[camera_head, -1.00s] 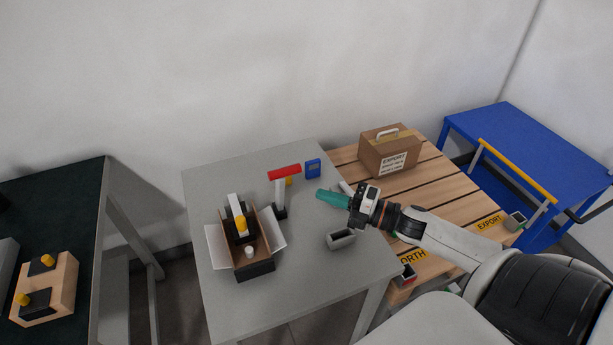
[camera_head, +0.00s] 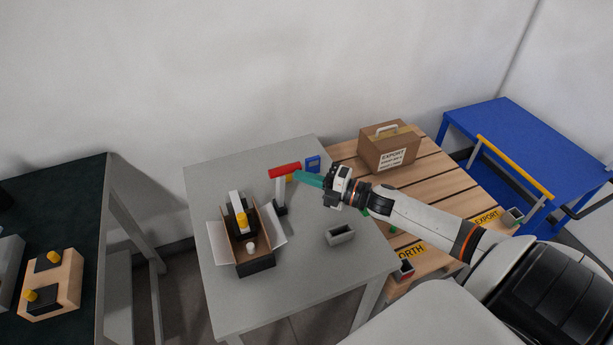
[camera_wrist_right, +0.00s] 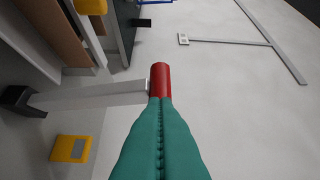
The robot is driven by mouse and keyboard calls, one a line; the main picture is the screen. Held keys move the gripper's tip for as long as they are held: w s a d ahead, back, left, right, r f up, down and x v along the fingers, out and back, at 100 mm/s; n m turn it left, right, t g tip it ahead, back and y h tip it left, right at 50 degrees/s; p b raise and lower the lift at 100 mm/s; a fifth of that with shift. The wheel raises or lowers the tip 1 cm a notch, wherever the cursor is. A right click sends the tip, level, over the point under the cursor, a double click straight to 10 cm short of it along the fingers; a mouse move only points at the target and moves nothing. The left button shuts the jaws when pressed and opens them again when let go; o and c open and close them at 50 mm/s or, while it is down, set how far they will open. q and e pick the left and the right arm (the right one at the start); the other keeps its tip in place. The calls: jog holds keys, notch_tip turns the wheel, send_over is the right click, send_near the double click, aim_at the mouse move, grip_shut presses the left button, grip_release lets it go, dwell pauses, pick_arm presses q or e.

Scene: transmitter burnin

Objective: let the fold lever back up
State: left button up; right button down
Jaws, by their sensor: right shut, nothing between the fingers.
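The fold lever shows in the head view as a red bar (camera_head: 284,171) across the top of a pale post (camera_head: 280,192), which stands on a small dark base on the grey table (camera_head: 300,290). My right gripper (camera_head: 298,176) is shut and empty, its teal fingers at the right end of the red bar. In the right wrist view the red bar (camera_wrist_right: 159,78) is seen end-on, just past the teal fingertips (camera_wrist_right: 160,100). They overlap its near end there; I cannot tell whether they touch. My left gripper is out of view.
An open carton (camera_head: 255,262) with spread white flaps stands left of the lever, holding a dark unit. A blue box (camera_head: 313,163) lies behind my fingers. A small grey bin (camera_head: 341,234) stands in front.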

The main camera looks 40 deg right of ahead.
aim_at(300, 162)
jog(key=shift+w+d+r+p, duration=0.15)
jog(key=shift+w+r+p, duration=0.3)
jog(key=shift+w+r, duration=0.15)
jog(key=shift+w+d+r+m+g+b, duration=0.15)
jog(key=shift+w+b, duration=0.2)
jog(key=shift+w, duration=0.2)
jog(key=shift+w+d+f+m+g+b, duration=0.15)
jog(key=shift+w+b, duration=0.15)
jog(key=shift+w, duration=0.25)
jog(key=shift+w+r, duration=0.3)
jog(key=shift+w, duration=0.05)
jog(key=shift+w+d+h, duration=0.15)
jog(key=shift+w+h, duration=0.15)
jog(key=shift+h, duration=0.1)
jog(key=shift+d, duration=0.1)
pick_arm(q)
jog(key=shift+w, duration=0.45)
pick_arm(e)
jog(key=shift+r, duration=0.1)
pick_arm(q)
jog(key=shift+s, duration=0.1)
